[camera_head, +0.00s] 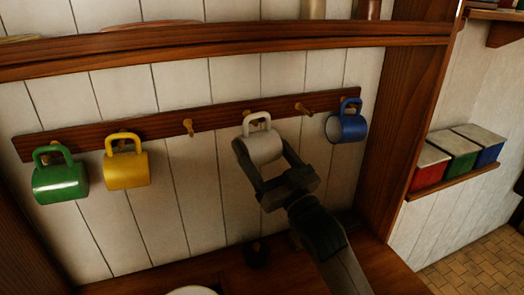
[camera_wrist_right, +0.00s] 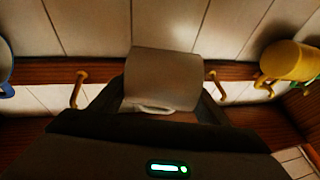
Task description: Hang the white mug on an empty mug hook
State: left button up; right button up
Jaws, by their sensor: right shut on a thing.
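The white mug (camera_head: 263,147) is in front of the wooden hook rail (camera_head: 222,115), with its handle upward at the rail's height. A hook is partly hidden behind the handle; I cannot tell if the handle is around it. My right gripper (camera_head: 264,164) is shut on the mug's body from below. The mug also shows between the fingers in the right wrist view (camera_wrist_right: 162,80). Two bare hooks show: one left of the mug (camera_head: 188,127) and one right of it (camera_head: 304,108). My left gripper is not in view.
A green mug (camera_head: 60,182) and a yellow mug (camera_head: 127,170) hang at the left, a blue mug (camera_head: 346,127) at the right end. A shelf (camera_head: 230,42) runs above the rail. A wooden counter (camera_head: 225,268) lies below. Coloured canisters (camera_head: 458,153) stand on a right-hand shelf.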

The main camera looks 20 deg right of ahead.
jog(key=shift+w+b, duration=0.55)
jog(key=shift+w, duration=1.15)
jog(key=shift+w+f, duration=0.2)
jog(key=shift+f, duration=0.2)
jog(key=o, duration=1.5)
jog(key=shift+s, duration=0.1)
